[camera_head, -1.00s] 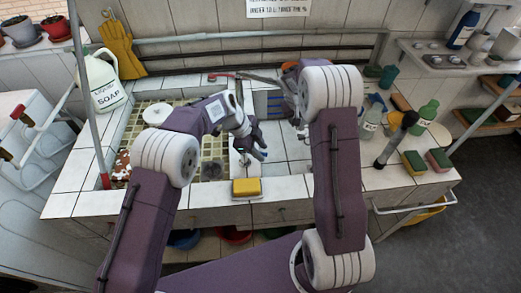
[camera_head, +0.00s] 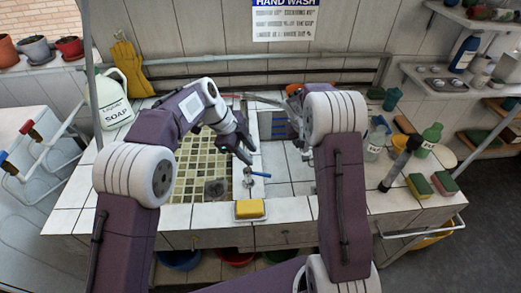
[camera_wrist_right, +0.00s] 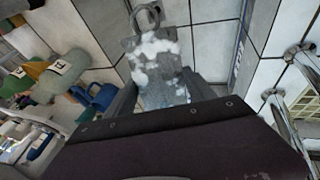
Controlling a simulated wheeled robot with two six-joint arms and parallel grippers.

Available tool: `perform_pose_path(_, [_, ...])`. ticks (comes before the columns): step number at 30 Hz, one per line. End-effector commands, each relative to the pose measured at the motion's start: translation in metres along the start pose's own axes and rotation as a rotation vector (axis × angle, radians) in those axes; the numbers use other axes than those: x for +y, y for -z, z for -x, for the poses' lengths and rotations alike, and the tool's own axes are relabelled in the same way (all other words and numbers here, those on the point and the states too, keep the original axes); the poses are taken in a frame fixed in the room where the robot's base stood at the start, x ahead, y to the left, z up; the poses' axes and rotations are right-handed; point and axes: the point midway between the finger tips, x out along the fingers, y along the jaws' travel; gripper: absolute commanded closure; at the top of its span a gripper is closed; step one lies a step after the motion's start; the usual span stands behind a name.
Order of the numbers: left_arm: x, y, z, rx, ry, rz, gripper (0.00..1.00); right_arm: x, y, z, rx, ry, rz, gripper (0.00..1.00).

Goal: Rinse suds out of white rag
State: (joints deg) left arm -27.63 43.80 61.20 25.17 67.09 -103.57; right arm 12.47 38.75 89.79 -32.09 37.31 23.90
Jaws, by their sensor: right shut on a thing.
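In the right wrist view, a grey, foam-spotted cloth-like piece (camera_wrist_right: 160,72) is between the fingers of my right gripper (camera_wrist_right: 165,95). It looks like the sudsy rag; white suds cling to its upper part and a ring shows at its top. My right gripper is shut on it. In the head view my right arm hides most of this gripper and the rag. My left gripper (camera_head: 240,150) hangs over the right edge of the tiled basin (camera_head: 190,175); its fingers look spread, with nothing seen between them.
A yellow sponge (camera_head: 250,209) lies on the front ledge, behind it a small blue-handled tap (camera_head: 258,175). A soap jug (camera_head: 113,100) stands at left. A pipe with a red part runs behind the basin.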

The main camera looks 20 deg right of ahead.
Motion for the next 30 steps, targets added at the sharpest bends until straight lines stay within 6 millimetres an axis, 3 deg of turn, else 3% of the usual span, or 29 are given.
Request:
perform_pose_path(13, [0.0, 0.0, 0.0, 0.0, 0.0, 0.0, 0.66, 0.0, 0.0, 0.0, 0.0, 0.0, 0.0, 0.77])
perform_pose_path(17, [-0.008, -0.001, 0.0, -0.004, 0.033, -0.04, 1.0, 0.0, 0.0, 0.0, 0.0, 0.0, 0.0, 0.77])
perform_pose_path(19, [-0.013, -0.003, -0.013, 0.008, 0.078, -0.066, 1.0, 0.0, 0.0, 0.0, 0.0, 0.0, 0.0, 0.77])
perform_pose_path(24, [0.009, -0.005, -0.032, 0.024, 0.168, -0.046, 1.0, 0.0, 0.0, 0.0, 0.0, 0.0, 0.0, 0.77])
perform_pose_path(30, [0.06, -0.011, -0.025, -0.013, 0.232, 0.04, 1.0, 0.0, 0.0, 0.0, 0.0, 0.0, 0.0, 0.77])
